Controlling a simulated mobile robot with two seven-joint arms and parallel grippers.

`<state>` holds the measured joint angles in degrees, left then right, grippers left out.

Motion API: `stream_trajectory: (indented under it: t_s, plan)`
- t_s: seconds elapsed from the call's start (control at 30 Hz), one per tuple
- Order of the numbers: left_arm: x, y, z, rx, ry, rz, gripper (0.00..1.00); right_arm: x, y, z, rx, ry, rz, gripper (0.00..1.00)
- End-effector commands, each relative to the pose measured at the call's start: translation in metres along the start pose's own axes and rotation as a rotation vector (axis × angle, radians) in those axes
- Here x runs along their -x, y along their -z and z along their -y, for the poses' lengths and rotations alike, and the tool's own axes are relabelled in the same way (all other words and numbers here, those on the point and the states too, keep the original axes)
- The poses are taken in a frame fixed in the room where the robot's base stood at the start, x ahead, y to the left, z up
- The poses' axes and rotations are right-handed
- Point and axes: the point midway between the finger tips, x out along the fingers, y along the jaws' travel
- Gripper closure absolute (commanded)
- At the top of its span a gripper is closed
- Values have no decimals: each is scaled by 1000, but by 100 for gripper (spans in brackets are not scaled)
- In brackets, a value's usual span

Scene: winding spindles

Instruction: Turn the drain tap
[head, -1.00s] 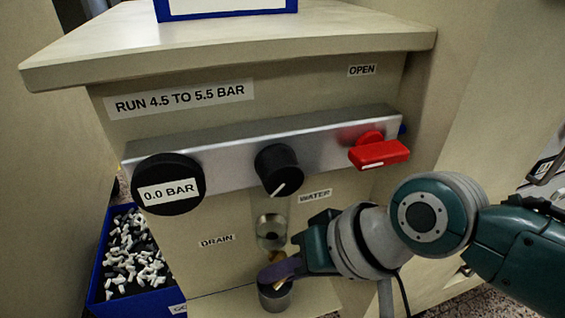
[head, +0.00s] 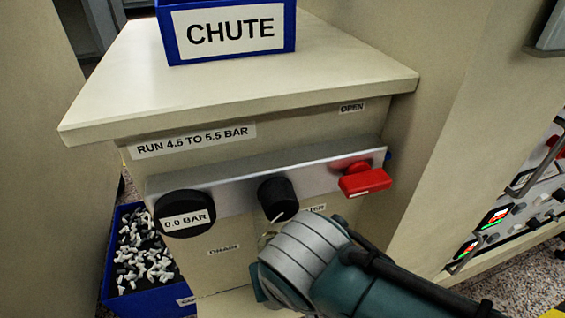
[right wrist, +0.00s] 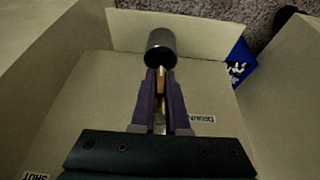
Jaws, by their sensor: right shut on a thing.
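The brass drain tap (right wrist: 160,82) shows between the purple fingers of my right gripper (right wrist: 160,76) in the right wrist view. The gripper is shut on it. A dark cylindrical cup (right wrist: 161,44) stands just beyond the fingertips. In the head view my right wrist and forearm hide the tap, the cup and the fingers. The DRAIN label (head: 224,249) is on the cabinet front, left of my wrist. My left gripper is not in view.
A metal rail carries the 0.0 BAR gauge (head: 185,213), a black knob (head: 278,198) and a red lever (head: 365,181) above my arm. A blue bin (head: 146,292) of white fittings stands left on the floor. The CHUTE box (head: 228,50) stands on the cabinet top.

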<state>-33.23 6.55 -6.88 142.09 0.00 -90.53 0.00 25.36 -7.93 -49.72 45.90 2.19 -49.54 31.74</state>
Motion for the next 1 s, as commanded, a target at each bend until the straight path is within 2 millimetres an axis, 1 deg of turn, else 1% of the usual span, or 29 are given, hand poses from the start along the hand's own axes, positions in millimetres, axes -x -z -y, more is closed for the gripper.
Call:
stream_trajectory:
  t_s: [0.33,0.37,0.6,0.63,0.87,1.0]
  plan:
    - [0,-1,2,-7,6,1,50,-1,-1,-1,3,-4,0,100]
    - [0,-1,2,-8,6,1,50,-1,-1,-1,3,-4,0,86]
    - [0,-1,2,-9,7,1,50,-1,-1,-1,2,-4,1,59]
    - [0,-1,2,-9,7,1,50,-1,-1,-1,2,-4,1,57]
    - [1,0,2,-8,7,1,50,0,-1,-1,1,-3,1,57]
    - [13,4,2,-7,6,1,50,13,0,-1,1,-3,3,57]
